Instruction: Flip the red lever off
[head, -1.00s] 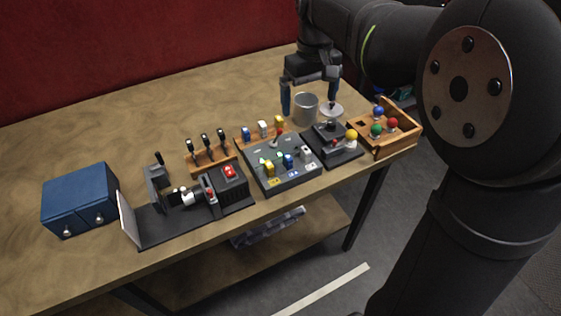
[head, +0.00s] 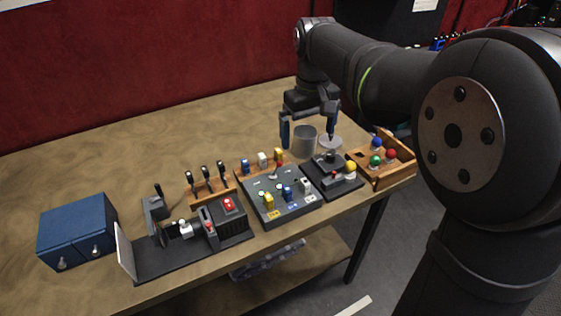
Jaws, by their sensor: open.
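A small red handle (head: 208,216) also shows on the black device at the left. I cannot tell for certain which is the red lever. My gripper (head: 308,132) is open and empty, pointing down behind the panel. Its fingers appear on either side of a grey metal cup (head: 304,141); I cannot tell their distance from it. It is apart from both red parts.
A wooden rack with several black levers (head: 205,172) stands left of the panel. A black joystick box (head: 333,187) and a wooden tray with coloured balls (head: 393,177) are right. A blue drawer box (head: 77,230) is far left. The back left tabletop is clear.

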